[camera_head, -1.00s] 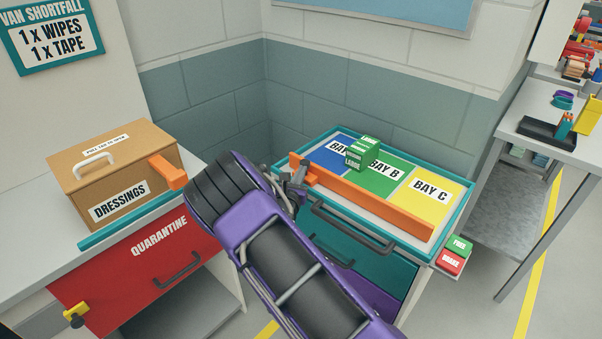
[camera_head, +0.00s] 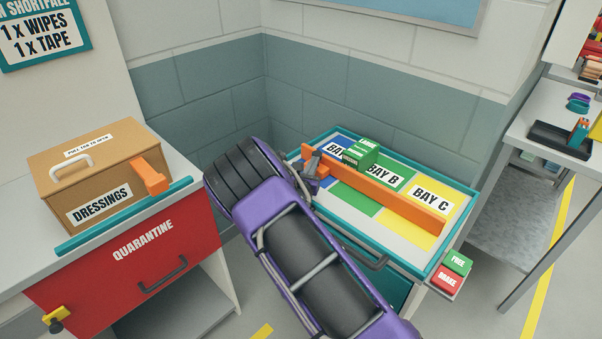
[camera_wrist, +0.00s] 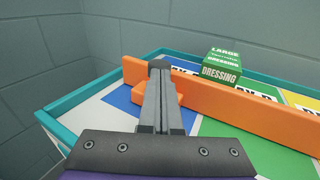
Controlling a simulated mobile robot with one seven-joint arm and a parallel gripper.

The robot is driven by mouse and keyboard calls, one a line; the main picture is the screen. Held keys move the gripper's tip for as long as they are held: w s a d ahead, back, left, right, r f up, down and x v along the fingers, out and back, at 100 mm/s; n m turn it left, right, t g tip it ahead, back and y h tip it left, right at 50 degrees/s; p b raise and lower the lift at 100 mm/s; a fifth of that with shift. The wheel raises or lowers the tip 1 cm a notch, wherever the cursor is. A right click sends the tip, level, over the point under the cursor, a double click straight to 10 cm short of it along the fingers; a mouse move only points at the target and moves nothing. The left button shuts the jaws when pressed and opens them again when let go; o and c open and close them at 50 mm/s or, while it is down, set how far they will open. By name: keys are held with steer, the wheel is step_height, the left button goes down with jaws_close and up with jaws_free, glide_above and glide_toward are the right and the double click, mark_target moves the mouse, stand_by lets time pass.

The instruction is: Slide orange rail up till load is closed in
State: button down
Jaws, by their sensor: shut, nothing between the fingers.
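The orange rail (camera_head: 395,202) lies across the tray top of the teal cart (camera_head: 400,262), over the blue, green and yellow bays. A green dressing box (camera_head: 361,153) stands behind the rail near the Bay A and Bay B labels. It also shows in the wrist view (camera_wrist: 221,68), its base hidden by the rail; I cannot tell if they touch. My gripper (camera_head: 312,165) is shut and empty at the rail's left end. In the wrist view its fingertips (camera_wrist: 160,66) are against or very near the rail, beside its orange block (camera_wrist: 172,97).
A tan DRESSINGS box (camera_head: 100,180) stands on the left counter above a red QUARANTINE drawer (camera_head: 150,255). FREE and BRAKE buttons (camera_head: 452,272) sit at the cart's right corner. The block wall (camera_head: 300,90) is close behind the cart.

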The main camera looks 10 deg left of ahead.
steer(key=w+d+b, duration=0.1)
steer(key=w+d, duration=0.1)
steer(key=w, duration=0.1)
steer(key=w+d+b, duration=0.1)
steer(key=w+d, duration=0.2)
steer(key=shift+w, duration=0.2)
stand_by(0.4)
